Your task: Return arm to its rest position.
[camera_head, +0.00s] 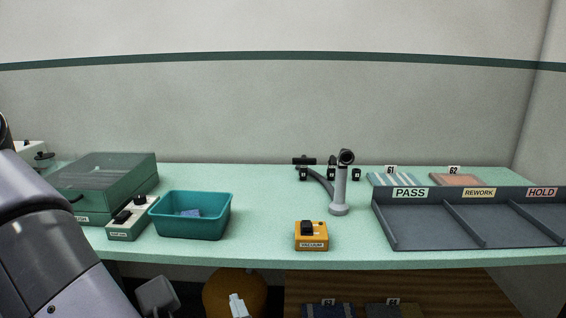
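A large grey link of my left arm fills the lower left of the head view. It hides the table's left front corner. I cannot see the fingers of my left gripper. My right arm and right gripper do not show in this view.
On the pale green table (262,246) stand a dark green lidded box (118,180), a switch box (130,218), a teal bin (190,218), a yellow VACUUM box (311,240), a grey stand (339,190) and a PASS/REWORK/HOLD tray (425,215). The middle is clear. Below is an orange round object (225,292).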

